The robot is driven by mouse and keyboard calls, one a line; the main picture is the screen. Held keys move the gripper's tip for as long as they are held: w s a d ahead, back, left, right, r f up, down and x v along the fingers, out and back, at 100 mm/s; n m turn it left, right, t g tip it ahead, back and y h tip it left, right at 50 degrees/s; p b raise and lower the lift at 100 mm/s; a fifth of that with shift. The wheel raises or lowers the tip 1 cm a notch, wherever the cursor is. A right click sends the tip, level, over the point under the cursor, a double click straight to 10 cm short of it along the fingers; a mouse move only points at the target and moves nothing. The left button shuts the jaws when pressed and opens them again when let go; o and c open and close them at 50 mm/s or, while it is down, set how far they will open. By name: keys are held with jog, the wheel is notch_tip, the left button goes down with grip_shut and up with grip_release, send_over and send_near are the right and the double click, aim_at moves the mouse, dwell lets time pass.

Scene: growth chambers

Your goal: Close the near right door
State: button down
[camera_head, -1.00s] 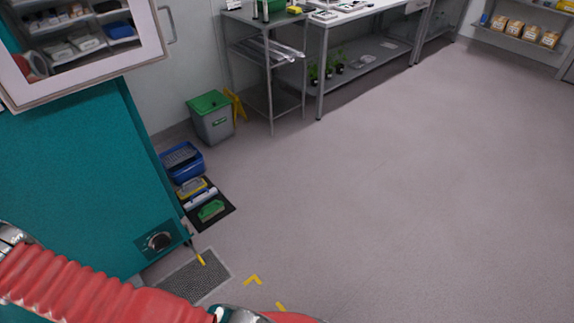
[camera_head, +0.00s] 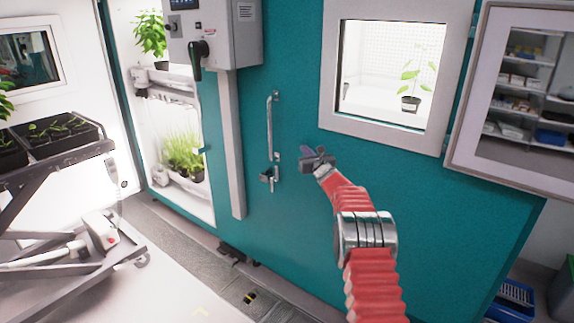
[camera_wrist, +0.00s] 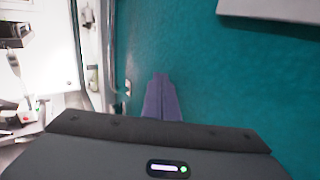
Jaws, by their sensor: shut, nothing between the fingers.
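The large teal right door (camera_head: 300,215) has a vertical handle (camera_head: 270,125), a small latch (camera_head: 269,177) and a white-framed window (camera_head: 395,75). A pale upright strip (camera_head: 232,150) runs along its left side; I cannot tell whether the door stands slightly ajar. A framed glass panel (camera_head: 515,90) stands at the window's right. My gripper (camera_head: 316,157) is shut and empty, in front of the door just right of the handle. In the wrist view its closed fingers (camera_wrist: 162,98) point at the teal surface; contact is unclear.
A grey control box (camera_head: 215,35) juts out above left of the handle. A lit compartment with plants (camera_head: 182,155) lies left. A cart with seedling trays (camera_head: 55,140) stands at far left. A blue crate (camera_head: 512,298) is on the floor at lower right.

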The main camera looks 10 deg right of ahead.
jog(key=s+a, duration=0.8)
jog(key=a, duration=0.2)
jog(key=shift+s, duration=0.2)
jog(key=shift+a+n, duration=0.1)
jog(key=shift+n, duration=0.2)
